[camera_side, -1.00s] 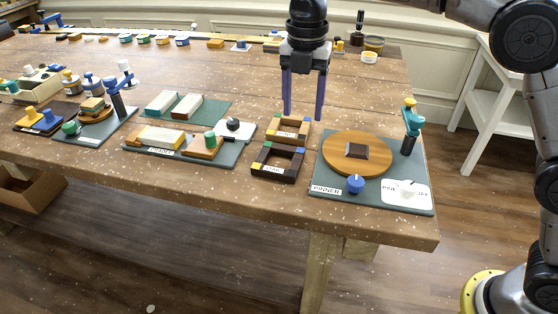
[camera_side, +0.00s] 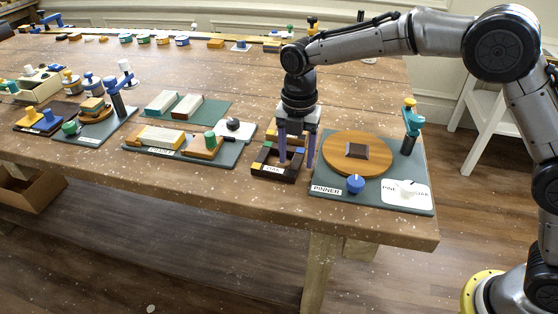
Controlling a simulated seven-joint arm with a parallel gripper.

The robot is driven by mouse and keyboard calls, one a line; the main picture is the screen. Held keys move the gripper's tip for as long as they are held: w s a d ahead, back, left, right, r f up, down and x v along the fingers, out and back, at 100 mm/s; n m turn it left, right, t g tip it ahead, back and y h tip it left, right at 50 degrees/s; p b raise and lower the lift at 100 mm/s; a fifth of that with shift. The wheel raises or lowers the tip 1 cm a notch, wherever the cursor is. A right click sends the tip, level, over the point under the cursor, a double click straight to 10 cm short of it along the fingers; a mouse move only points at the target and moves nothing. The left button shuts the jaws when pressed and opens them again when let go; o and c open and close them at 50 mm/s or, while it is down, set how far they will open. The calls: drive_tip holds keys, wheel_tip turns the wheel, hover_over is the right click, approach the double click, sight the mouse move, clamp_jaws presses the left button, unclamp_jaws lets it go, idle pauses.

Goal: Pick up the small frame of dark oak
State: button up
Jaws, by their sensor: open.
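The small frame of dark oak (camera_side: 266,172) lies on the wooden table, with a white label reading OAK on its near side. It has coloured corner pieces, one of them yellow. My gripper (camera_side: 296,165) points down with its two purple fingers apart, low over the right part of the oak frame. I cannot tell whether the fingers touch it or straddle its right side. The lighter pine frame (camera_side: 271,134) lies just behind, mostly hidden by my gripper.
The green PINNER board (camera_side: 330,178) is close on the right, with a round wooden disc (camera_side: 338,160), a blue knob (camera_side: 355,184) and a teal post (camera_side: 411,130). Another green board (camera_side: 228,155) with blocks lies to the left. Bare table is in front of the oak frame.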

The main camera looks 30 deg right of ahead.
drive_tip(key=shift+f, duration=0.25)
clamp_jaws()
drive_tip(key=shift+r, duration=0.1)
idle(0.3)
